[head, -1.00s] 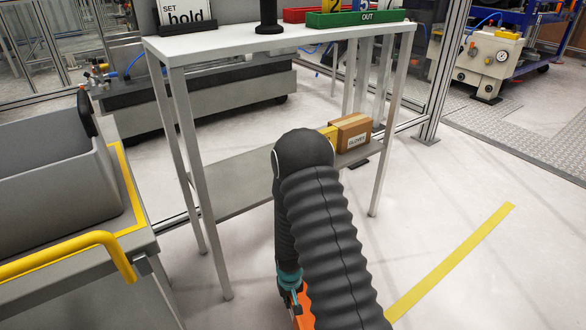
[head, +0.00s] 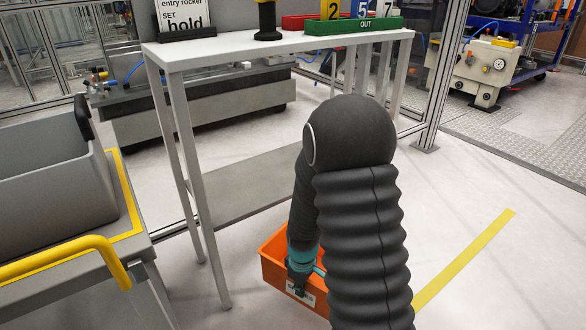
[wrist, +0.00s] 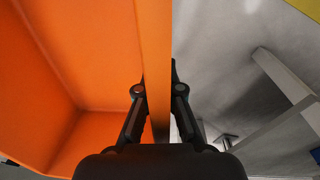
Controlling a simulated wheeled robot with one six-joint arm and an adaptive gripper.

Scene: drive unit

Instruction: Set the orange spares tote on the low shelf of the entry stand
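The orange spares tote (head: 275,262) is in the head view in front of the entry stand, partly hidden by my arm. It appears level, at the front side of the low shelf (head: 240,188) and not on it. My gripper (head: 300,286) is at the tote's near wall, by a pale label. In the wrist view the fingers (wrist: 158,90) lie on both sides of the orange wall (wrist: 155,40) and clamp it. The tote's inside looks empty where it shows. The left part of the low shelf is bare; my arm hides its right part.
The stand's white top (head: 230,45) carries a sign (head: 187,15), a black post and a green OUT tray (head: 355,26). Its front left leg (head: 205,200) is near the tote. A cart with a grey bin (head: 50,180) and yellow handle (head: 60,265) stands left.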

